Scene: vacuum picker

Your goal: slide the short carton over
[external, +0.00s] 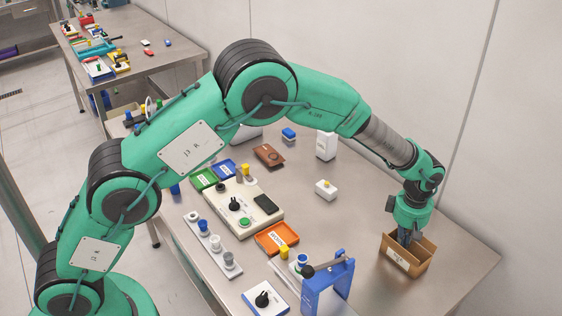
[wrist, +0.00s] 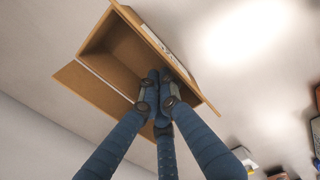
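A short open brown carton (external: 403,262) with a white label stands upright near the right end of the metal table. My gripper (external: 405,238) points down into its open top. In the wrist view the carton (wrist: 110,52) shows its hollow inside and a spread flap. The blue fingers of my gripper (wrist: 162,82) come together at their tips inside the carton, close to the labelled wall. I see nothing held between them. Whether the fingertips touch the wall or floor of the carton cannot be told.
A blue frame-like fixture (external: 328,285) stands left of the carton at the front.

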